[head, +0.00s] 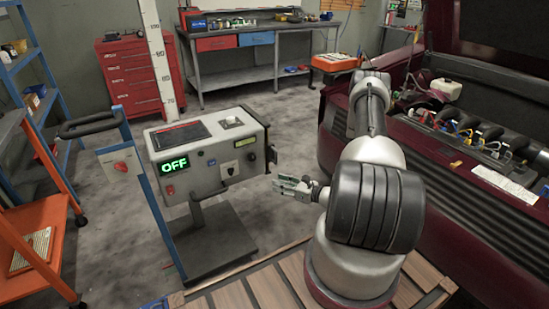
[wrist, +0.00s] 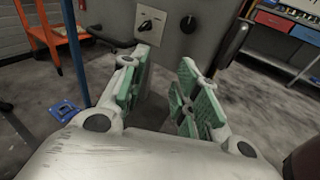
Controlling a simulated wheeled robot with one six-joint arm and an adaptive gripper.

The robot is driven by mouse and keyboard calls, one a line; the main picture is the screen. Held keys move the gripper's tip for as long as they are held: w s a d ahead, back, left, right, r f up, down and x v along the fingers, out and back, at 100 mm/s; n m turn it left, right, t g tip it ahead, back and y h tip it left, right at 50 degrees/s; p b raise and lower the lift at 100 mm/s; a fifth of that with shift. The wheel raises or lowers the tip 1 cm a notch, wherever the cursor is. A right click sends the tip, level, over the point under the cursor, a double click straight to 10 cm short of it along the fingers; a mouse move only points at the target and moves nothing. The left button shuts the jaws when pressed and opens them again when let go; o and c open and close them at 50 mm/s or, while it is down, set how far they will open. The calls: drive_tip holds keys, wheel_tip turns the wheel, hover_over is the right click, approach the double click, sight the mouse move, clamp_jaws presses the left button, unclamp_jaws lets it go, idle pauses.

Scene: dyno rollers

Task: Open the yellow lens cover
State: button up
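A grey machine box (head: 185,172) with a green "OFF" display stands on a dark stand left of my gripper (head: 288,187). I cannot clearly make out a yellow lens cover. A small yellowish strip (head: 241,143) shows on the box's front, above a white switch plate (head: 229,168). A dark fitting (head: 272,154) sticks out at the box's right end. In the wrist view, my gripper (wrist: 163,85) has its green-padded fingers apart with nothing between them. Beyond them is a grey panel with a switch (wrist: 149,22) and a black knob (wrist: 188,25).
A dark red vehicle with an open engine bay (head: 470,135) is at the right. An orange cart (head: 40,225) stands at the left. A red tool chest (head: 128,75) and a workbench (head: 255,40) are at the back.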

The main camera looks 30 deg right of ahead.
sight(276, 163)
drive_tip(key=w+d+r+m+t+h, duration=0.2)
drive_tip(key=w+d+t+h, duration=0.15)
drive_tip(key=w+d, duration=0.3)
drive_tip(key=shift+h, duration=0.35)
drive_tip(key=x, duration=0.7)
drive_tip(key=shift+r, duration=0.3)
drive_tip(key=shift+a, duration=0.1)
clamp_jaws()
